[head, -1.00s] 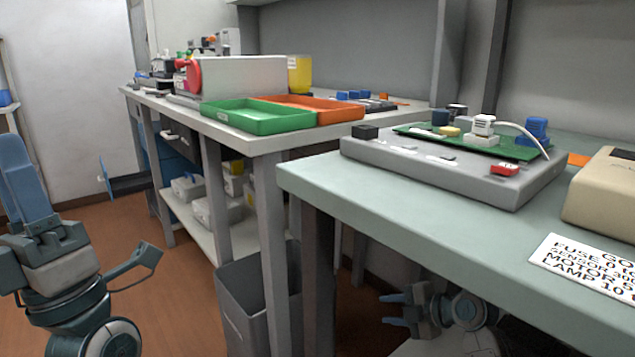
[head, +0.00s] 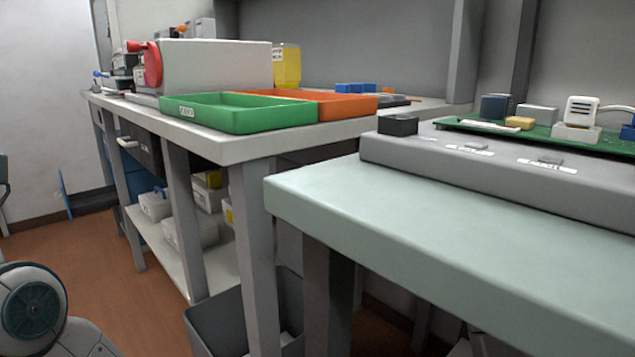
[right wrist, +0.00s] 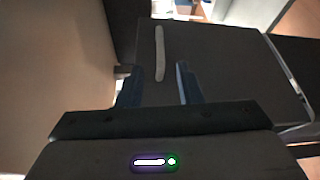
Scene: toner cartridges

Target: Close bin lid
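A dark grey open-topped bin (head: 207,325) stands on the floor under the tables in the head view, with something pale inside; no lid shows on it. A blue edge (head: 64,193) and a dark flat panel (head: 92,200) show low at the far left; I cannot tell whether they belong to a lidded bin. In the right wrist view my right gripper (right wrist: 157,68) is open, its two dark blue fingers apart. A pale bar (right wrist: 159,42) on a dark flat panel (right wrist: 225,65) lies between and beyond the fingers; contact is unclear. My left gripper is out of view.
The near pale green table (head: 430,215) holds a grey board unit (head: 480,165). The farther table (head: 225,145) carries a green tray (head: 240,117), an orange tray (head: 345,105) and a white box. Brown floor (head: 95,255) is open at the left.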

